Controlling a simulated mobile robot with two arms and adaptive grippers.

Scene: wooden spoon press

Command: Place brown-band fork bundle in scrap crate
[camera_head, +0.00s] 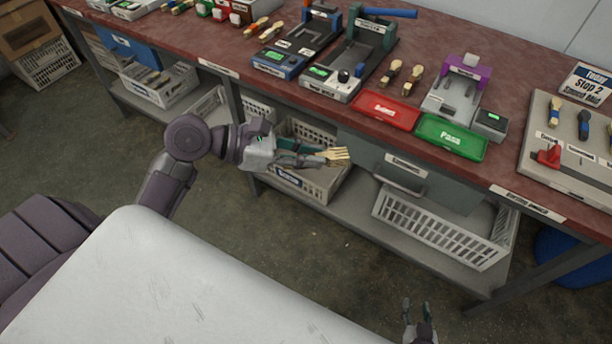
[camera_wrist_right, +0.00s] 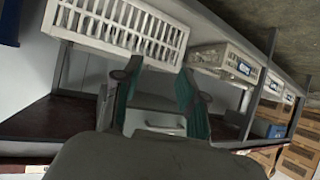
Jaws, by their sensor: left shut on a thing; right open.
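My left gripper (camera_head: 318,156) is shut on a pale wooden fork bundle (camera_head: 339,154), tines pointing right. I cannot make out its band, partly hidden by the fingers. It is held in front of the bench, over a grey slatted crate (camera_head: 318,187) on the lower shelf. This crate has a dark blue label too small to read, so I cannot confirm it is the scrap crate. My right gripper (camera_head: 418,308) is open and empty at the bottom of the head view. Its two fingers also show apart in the right wrist view (camera_wrist_right: 158,82).
A white slatted crate (camera_head: 440,232) stands right on the lower shelf, below a grey drawer (camera_head: 408,178). The red benchtop (camera_head: 235,55) carries presses, a red tray (camera_head: 386,108) and a green Pass tray (camera_head: 452,137). The floor before the shelf is clear.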

